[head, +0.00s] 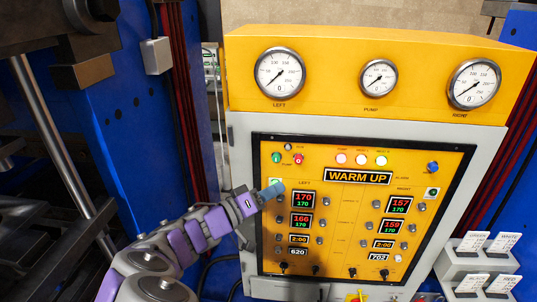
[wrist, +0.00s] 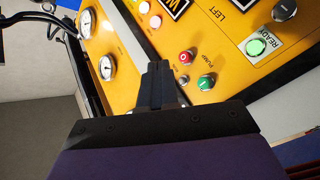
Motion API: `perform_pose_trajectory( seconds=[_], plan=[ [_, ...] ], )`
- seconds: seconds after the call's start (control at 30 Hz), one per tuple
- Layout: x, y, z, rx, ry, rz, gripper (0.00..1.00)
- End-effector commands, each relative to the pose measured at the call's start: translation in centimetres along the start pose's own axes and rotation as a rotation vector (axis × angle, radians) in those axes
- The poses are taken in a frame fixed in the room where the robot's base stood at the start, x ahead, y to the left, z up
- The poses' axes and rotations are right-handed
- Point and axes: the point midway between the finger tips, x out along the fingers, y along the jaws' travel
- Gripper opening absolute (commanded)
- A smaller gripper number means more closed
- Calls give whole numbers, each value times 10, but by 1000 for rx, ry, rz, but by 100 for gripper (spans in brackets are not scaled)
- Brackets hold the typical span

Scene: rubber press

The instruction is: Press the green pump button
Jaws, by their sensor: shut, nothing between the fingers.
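The green pump button (head: 276,158) is at the upper left of the yellow control panel, left of the red pump button (head: 298,159). In the wrist view the green button (wrist: 206,83) lies right of and below the red button (wrist: 186,57). My gripper (head: 273,190) is in front of the panel's left side, below the green button in the head view. In the wrist view my gripper (wrist: 157,66) shows its dark fingers together and empty, left of both buttons. It looks apart from the green button; the exact gap to the panel is unclear.
The green READY button (wrist: 257,46) is near, partly hidden by my gripper in the head view. Several gauges, such as the left one (head: 280,74), are above the panel. A blue press frame (head: 140,130) stands left. A label holder (head: 475,265) is at lower right.

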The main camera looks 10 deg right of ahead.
Motion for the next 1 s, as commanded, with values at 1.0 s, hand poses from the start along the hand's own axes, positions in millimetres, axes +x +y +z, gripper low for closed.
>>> perform_pose_trajectory(
  seconds=[1.0],
  plan=[
    [29,-29,-38,9,32,-7,0]
  ],
)
